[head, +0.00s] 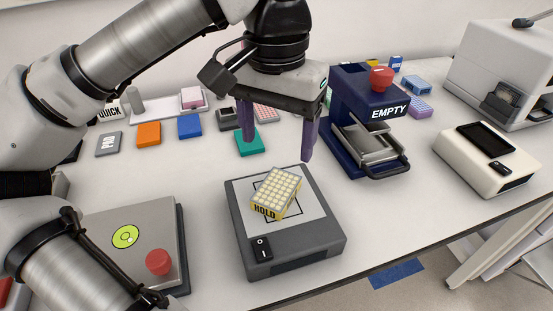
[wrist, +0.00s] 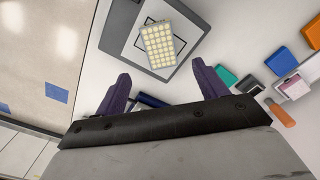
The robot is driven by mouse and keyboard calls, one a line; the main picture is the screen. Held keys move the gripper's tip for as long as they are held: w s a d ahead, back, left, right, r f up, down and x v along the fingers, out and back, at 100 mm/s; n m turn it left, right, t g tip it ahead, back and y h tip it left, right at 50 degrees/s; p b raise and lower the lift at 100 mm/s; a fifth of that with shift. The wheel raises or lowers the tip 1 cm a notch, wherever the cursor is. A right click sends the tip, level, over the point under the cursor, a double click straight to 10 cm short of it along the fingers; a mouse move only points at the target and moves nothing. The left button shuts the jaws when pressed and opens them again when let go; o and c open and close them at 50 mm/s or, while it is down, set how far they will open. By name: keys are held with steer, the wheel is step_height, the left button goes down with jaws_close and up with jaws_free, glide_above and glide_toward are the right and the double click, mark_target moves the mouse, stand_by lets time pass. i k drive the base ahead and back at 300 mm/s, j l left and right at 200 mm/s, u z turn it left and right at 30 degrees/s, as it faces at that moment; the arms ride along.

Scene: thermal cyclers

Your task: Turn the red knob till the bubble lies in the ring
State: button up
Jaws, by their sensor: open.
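The red knob (head: 158,262) sits on the front right of a grey levelling plate (head: 158,222) at the lower left of the head view. A round yellow-green bubble level (head: 125,237) lies on the same plate, left of and behind the knob. A small dark ring mark shows in it, but the bubble is too small to place against the ring. My gripper (head: 278,142) is open and empty, its purple fingers apart, above the bench behind the grey shaker, well right of the knob. The wrist view shows the open fingers (wrist: 162,88); the knob is not in it.
A grey device (head: 315,245) bears a yellow plate marked HOLD (head: 275,193), tilted across its top. A blue press marked EMPTY (head: 345,95) stands behind right. A white instrument (head: 485,160) is at right. Coloured blocks, including an orange one (head: 149,134), lie behind. My arm covers part of the levelling plate.

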mark_target(159, 262)
steer(key=u, duration=0.9)
steer(key=k+l+u, duration=0.15)
steer(key=k+l, duration=0.2)
steer(key=k, duration=0.15)
steer(key=k+l+u, duration=0.15)
steer(key=k+l, duration=0.15)
steer(key=k, duration=0.2)
